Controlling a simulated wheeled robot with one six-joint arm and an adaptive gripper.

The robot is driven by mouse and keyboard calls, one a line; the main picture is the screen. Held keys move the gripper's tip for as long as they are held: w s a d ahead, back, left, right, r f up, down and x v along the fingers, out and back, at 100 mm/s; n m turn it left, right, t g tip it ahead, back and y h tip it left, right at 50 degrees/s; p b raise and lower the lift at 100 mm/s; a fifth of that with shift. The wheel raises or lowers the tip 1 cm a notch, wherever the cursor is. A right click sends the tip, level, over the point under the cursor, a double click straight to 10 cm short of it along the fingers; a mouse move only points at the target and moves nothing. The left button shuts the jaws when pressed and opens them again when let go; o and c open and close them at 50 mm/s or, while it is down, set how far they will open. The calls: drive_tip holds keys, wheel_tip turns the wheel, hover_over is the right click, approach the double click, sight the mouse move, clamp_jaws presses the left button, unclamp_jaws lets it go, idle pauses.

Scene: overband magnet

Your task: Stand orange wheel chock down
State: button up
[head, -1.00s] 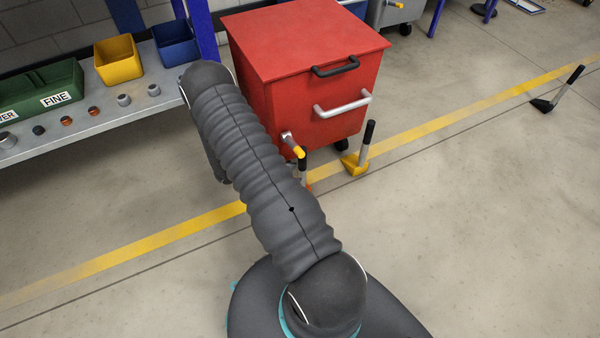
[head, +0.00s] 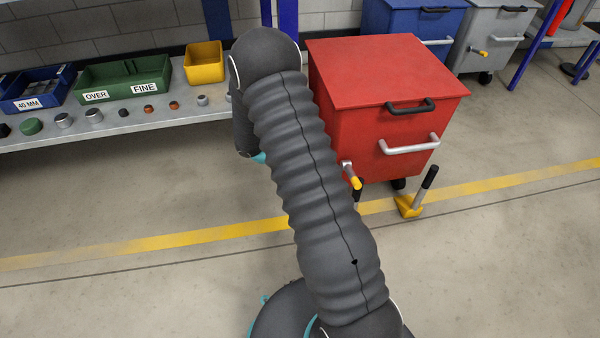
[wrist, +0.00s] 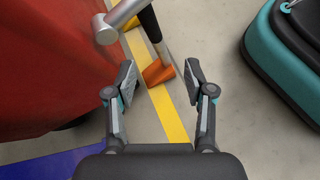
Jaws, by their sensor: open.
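The orange wheel chock (wrist: 158,73) is on the floor at the yellow line in the wrist view, its dark upright handle (wrist: 151,26) rising toward the top edge. My gripper (wrist: 160,80) is open, with one finger to the left and one to the right of the chock in the picture; I see no contact. In the head view my arm hides the orange chock's body; only a dark handle top (head: 357,191) shows beside the arm. My gripper is hidden there.
A red bin (head: 372,95) stands close to the left of the chock in the wrist view. Its silver lever (head: 348,172) sticks out near the handle. A yellow chock (head: 409,206) stands to the right. A shelf (head: 150,128) with small parts is at left.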

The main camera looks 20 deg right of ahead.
drive_tip(key=s+a+r+m+t+y, duration=0.2)
drive_tip(key=a+r+m+y, duration=0.1)
drive_tip(key=r, duration=0.8)
drive_tip(key=s+a+r+m+t+y, duration=0.3)
drive_tip(key=s+a+r, duration=0.3)
drive_tip(key=s+r, duration=0.3)
drive_tip(key=s+a+r+m+t+y, duration=0.3)
drive_tip(key=s+a+r+t, duration=0.3)
drive_tip(key=s+r, duration=0.3)
drive_tip(key=shift+r+m+y, duration=0.3)
drive_tip(key=shift+r+m, duration=0.1)
drive_tip(key=shift+r, duration=0.45)
drive_tip(key=shift+s, duration=0.1)
wheel_tip(320, 180, up, 5)
drive_tip(key=p, duration=0.4)
drive_tip(key=shift+f+p, duration=0.2)
drive_tip(key=shift+p, duration=0.1)
